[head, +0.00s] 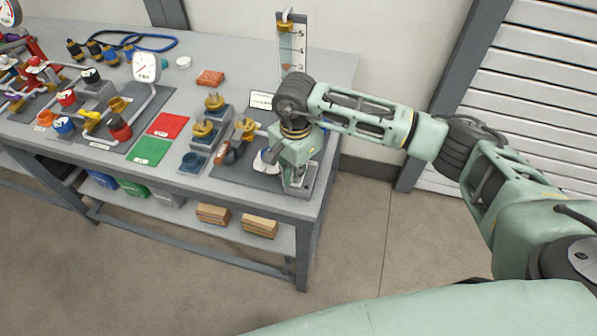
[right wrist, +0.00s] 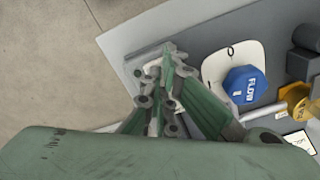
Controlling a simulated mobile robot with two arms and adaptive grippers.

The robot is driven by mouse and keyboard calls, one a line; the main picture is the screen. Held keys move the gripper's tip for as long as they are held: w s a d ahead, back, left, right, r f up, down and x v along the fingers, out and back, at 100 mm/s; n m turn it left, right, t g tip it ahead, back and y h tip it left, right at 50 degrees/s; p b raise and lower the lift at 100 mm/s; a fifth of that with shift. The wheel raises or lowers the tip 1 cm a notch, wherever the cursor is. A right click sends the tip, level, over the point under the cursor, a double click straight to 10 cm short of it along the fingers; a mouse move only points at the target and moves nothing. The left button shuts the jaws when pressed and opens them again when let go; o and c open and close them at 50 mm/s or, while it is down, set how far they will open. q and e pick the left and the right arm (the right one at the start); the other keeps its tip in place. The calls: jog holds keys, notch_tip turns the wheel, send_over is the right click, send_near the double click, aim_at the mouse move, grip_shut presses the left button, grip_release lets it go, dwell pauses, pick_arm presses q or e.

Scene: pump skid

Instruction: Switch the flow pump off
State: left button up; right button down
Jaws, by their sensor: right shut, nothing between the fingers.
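The flow pump's switch is a blue knob (right wrist: 245,85) lettered FLOW, on a white plate (right wrist: 217,68) with a dark ring-shaped mark, in the right wrist view. A short white mark shows on the knob. In the head view part of the white plate (head: 263,163) shows beside my gripper; the knob is hidden there. My right gripper (head: 292,182) points down over the right end of the bench. In the right wrist view its shut, empty fingers (right wrist: 162,62) are to the left of the knob, apart from it in the picture. My left gripper is not in view.
Brass-coloured fittings (right wrist: 298,100) stand close right of the knob. On the bench (head: 225,50) are a red mat (head: 168,125), a green mat (head: 150,151), a gauge (head: 146,67) with pipework and a tall flow meter (head: 292,48). Floor in front is clear.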

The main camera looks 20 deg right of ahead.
jog(key=shift+f, duration=0.15)
jog(key=shift+s, duration=0.1)
notch_tip(320, 180, up, 2)
jog(key=shift+p, duration=0.4)
jog(key=shift+r+p, duration=0.95)
jog(key=shift+r, duration=1.55)
